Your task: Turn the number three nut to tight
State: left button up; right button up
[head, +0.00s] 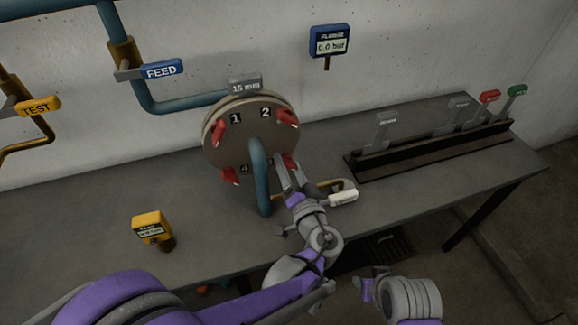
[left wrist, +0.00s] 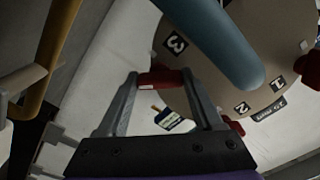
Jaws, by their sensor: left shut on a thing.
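The round flange (head: 212,150) stands upright on the bench, with red nuts around its face and labels 1, 2 and 4 readable in the head view. The number three nut (head: 290,161) is the red one at the lower right. My left gripper (head: 285,170) reaches it from the front and is shut on it. In the left wrist view the two fingers (left wrist: 158,82) straddle the red nut (left wrist: 160,77), beside the label 3 on the flange (left wrist: 205,60). My right gripper (head: 372,278) is low, off the bench's front edge; its fingers are unclear.
A blue pipe (head: 260,180) rises in front of the flange, close to my left gripper. A yellow gauge (head: 150,227) stands at the front left. A dark rack (head: 430,149) with tags lies at the right. A blue display (head: 329,40) on the wall reads 0.0 bar.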

pick_arm(q)
jog(key=shift+m, duration=0.4)
jog(key=m, duration=0.2)
jog(key=shift+m+b, duration=0.3)
jog(key=m, duration=0.4)
jog(key=shift+m+b, duration=0.3)
jog(key=m, duration=0.3)
jog(key=shift+m, duration=0.3)
jog(key=shift+m+b, duration=0.4)
jog(key=shift+m, duration=1.5)
jog(key=o, duration=1.4)
jog(key=shift+w, duration=0.1)
jog(key=shift+c, duration=0.2)
